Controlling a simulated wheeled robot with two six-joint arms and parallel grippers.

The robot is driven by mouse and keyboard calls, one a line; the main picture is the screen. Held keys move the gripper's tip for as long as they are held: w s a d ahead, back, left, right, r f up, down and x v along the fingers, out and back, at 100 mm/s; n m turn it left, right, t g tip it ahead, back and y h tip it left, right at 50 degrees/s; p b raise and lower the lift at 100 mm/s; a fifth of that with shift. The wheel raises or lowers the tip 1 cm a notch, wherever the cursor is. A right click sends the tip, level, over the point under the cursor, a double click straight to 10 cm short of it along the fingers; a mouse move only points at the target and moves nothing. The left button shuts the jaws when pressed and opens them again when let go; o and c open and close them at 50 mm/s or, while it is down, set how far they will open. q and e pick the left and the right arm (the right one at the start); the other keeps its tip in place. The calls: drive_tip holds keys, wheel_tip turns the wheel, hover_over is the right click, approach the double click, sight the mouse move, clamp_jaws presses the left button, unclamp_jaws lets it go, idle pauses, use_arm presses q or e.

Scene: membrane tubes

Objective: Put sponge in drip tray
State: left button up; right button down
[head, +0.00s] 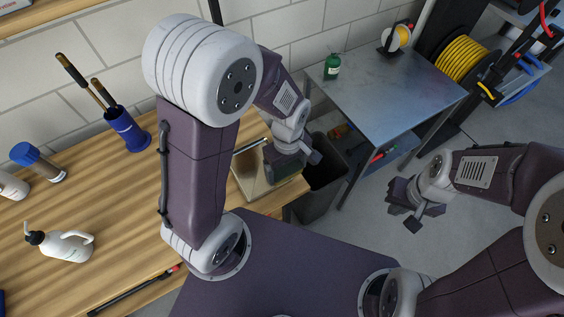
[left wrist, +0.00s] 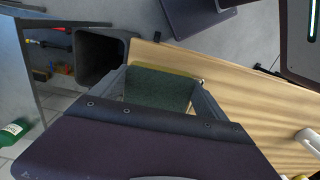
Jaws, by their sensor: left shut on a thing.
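My left gripper (head: 294,164) is over the right end of the wooden bench, above a shallow pale tray (head: 248,184), which I take for the drip tray. In the left wrist view my left gripper (left wrist: 163,92) is shut on a green sponge (left wrist: 160,88) with a yellowish edge. The sponge sits between the two fingers. The gripper hides part of the tray in the head view, and I cannot tell whether the sponge touches it. My right gripper (head: 424,217) hangs over the floor at the right, empty, with its fingers apart.
A dark bin (head: 322,190) stands by the bench's right end. A metal table (head: 385,95) carries a green bottle (head: 332,66) and a tape reel (head: 398,37).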

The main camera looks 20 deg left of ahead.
use_arm(q)
drive_tip(key=shift+s+a+f, duration=0.2)
drive_tip(key=shift+s+a, duration=0.45)
drive_tip(key=shift+s, duration=0.15)
drive_tip(key=w+a+f, duration=0.2)
drive_tip(key=a+f, duration=0.1)
drive_tip(key=w+a+f, duration=0.1)
drive_tip(key=a, duration=0.1)
drive_tip(key=shift+w+a+f, duration=0.15)
drive_tip(key=shift+w+a, duration=0.1)
hover_over(259, 172)
wheel_tip(259, 172, down, 2)
drive_tip(key=shift+f, duration=0.4)
wheel_tip(259, 172, down, 3)
drive_tip(key=shift+d, duration=0.1)
drive_tip(key=shift+w+f, duration=0.1)
drive_tip(key=shift+f, duration=0.25)
use_arm(e)
drive_tip(key=shift+s+a+f, duration=0.1)
drive_tip(key=shift+s+a, duration=0.45)
